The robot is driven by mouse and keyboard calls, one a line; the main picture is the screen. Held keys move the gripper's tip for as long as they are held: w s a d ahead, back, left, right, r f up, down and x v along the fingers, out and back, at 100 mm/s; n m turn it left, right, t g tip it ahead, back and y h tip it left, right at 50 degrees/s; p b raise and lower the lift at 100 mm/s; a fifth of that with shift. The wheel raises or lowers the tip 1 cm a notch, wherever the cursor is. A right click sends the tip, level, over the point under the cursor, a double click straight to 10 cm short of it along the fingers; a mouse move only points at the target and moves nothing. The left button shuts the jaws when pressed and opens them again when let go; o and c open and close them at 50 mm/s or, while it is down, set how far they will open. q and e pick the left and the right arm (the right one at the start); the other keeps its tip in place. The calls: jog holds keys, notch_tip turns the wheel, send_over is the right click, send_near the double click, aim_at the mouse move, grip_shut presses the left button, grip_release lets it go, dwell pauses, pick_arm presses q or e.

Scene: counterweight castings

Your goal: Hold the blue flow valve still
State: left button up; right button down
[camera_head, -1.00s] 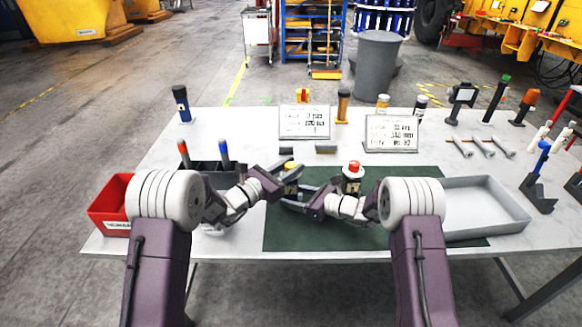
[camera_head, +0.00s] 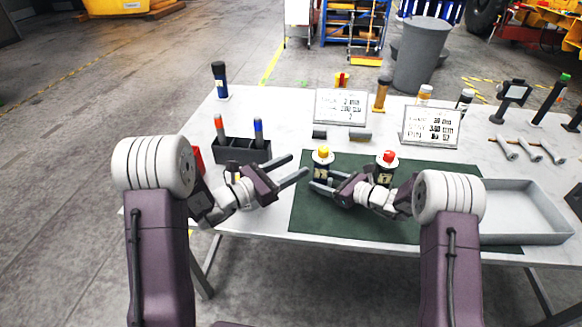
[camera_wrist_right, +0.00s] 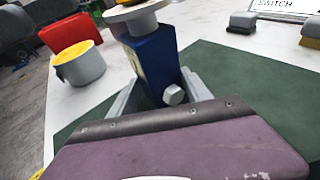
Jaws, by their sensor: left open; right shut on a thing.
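The blue flow valve (camera_wrist_right: 152,62) shows in the right wrist view as a blue block with a hex bolt low on its front and a grey flange on top. In the head view the valve (camera_head: 321,172) looks dark, with a yellow top, upright at the left part of the green mat. My right gripper (camera_head: 322,184) is shut on its lower body, one finger on each side. My left gripper (camera_head: 297,168) is open and empty, just left of the valve and apart from it. The valve's underside is hidden.
A similar red-topped unit (camera_head: 386,170) stands right of the valve on the green mat (camera_head: 400,228). A grey cylinder with a yellow top (camera_wrist_right: 80,66) and a red bin (camera_wrist_right: 70,33) lie to the left. A grey tray (camera_head: 530,238) is at right. Two sign boards stand behind.

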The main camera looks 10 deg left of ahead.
dwell(0.3)
jog(key=shift+c, duration=2)
grip_release()
